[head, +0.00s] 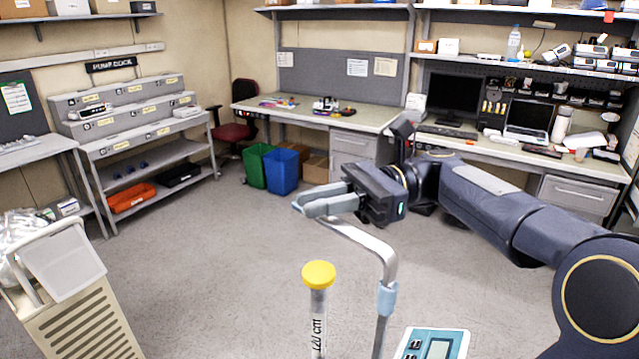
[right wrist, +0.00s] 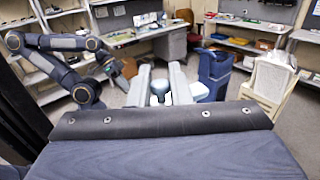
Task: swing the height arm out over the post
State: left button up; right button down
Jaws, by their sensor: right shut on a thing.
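The height arm (head: 376,243) is a bent grey metal tube with a light-blue collar (head: 387,298) on its upright part. My right gripper (head: 328,203) comes in from the right and is shut on the arm's upper end. The post (head: 318,325) is a grey tube marked "120 cm" with a round yellow cap (head: 319,274). It stands left of the upright, with the held end above it in the picture. I cannot tell whether that end is directly over the cap. In the right wrist view my left gripper (right wrist: 116,73) is small and its jaws are unclear.
A teal-edged device with a screen (head: 432,343) sits right of the upright. A beige ribbed cart (head: 80,310) stands at lower left. Green and blue bins (head: 281,172) stand by the back desk. The carpet between is clear.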

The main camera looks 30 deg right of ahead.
jog(key=shift+s+a+n+g, duration=0.1)
jog(key=shift+a+n+g, duration=0.2)
jog(key=shift+g, duration=0.1)
jog(key=c, duration=1.5)
grip_release()
jog(key=shift+o, duration=0.2)
notch_tip(320, 180, up, 3)
jog(key=s+a+r+b, duration=0.2)
jog(key=s+a+r, duration=0.5)
jog(key=s+r, duration=0.3)
jog(key=shift+s+b, duration=0.3)
jog(key=shift+s, duration=0.85)
